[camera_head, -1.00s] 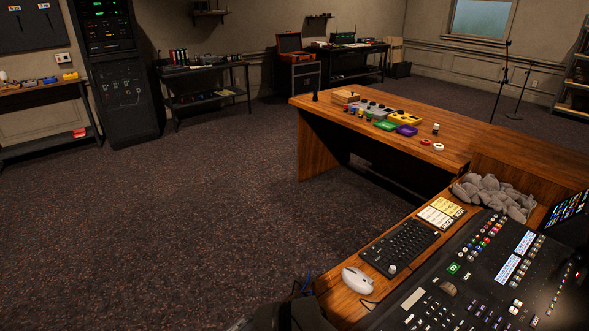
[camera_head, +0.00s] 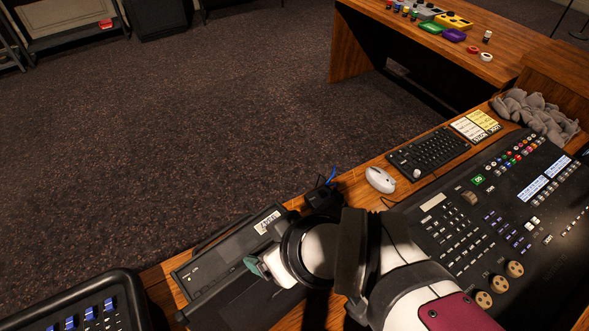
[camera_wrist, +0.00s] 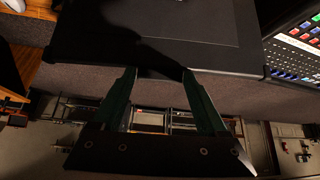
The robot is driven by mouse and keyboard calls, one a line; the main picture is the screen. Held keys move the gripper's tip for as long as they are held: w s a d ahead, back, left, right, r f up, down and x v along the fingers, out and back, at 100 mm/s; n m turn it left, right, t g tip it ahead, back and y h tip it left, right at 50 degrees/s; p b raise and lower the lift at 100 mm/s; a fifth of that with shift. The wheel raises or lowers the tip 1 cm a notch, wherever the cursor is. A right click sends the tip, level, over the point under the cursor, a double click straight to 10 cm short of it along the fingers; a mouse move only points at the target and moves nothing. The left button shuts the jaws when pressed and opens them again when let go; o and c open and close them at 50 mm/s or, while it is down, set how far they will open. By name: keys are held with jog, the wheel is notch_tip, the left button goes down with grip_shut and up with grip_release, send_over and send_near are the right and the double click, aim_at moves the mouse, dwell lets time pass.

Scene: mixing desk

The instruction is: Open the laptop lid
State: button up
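A dark, flat device that looks like the laptop (camera_head: 235,300) lies on the wooden desk at the lower middle of the head view, partly hidden by my arm. In the wrist view a dark flat panel (camera_wrist: 95,35), probably part of it, fills the top. I cannot tell how far its lid is open. My gripper (camera_head: 257,266) is over the device in the head view, its fingers mostly hidden. In the wrist view my gripper (camera_wrist: 158,73) shows two green fingers spread apart, with nothing between them. The fingertips overlap the panel's near edge; contact is unclear.
A mixing console (camera_head: 480,220) stands to the right. A white mouse (camera_head: 380,179), a keyboard (camera_head: 437,153) and a grey cloth heap (camera_head: 536,113) lie along the desk. A panel with blue faders (camera_head: 92,313) is at lower left. Open carpet (camera_head: 230,110) lies beyond the desk.

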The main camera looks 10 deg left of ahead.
jog(key=v, duration=1.5)
jog(key=shift+r, duration=0.35)
jog(key=shift+d, duration=0.1)
jog(key=s+d+f+m+g+h, duration=0.1)
jog(key=d+f+m, duration=0.3)
jog(key=f+m, duration=0.4)
jog(key=s+d+f+m+g+h, duration=0.1)
jog(key=d+f+m+g+h, duration=0.1)
jog(key=f+m, duration=0.6)
jog(key=d+f+g, duration=0.1)
jog(key=d, duration=0.1)
jog(key=shift+s+d+f+m+h, duration=0.2)
jog(key=shift+s+d+m+h, duration=0.1)
jog(key=shift+h, duration=0.1)
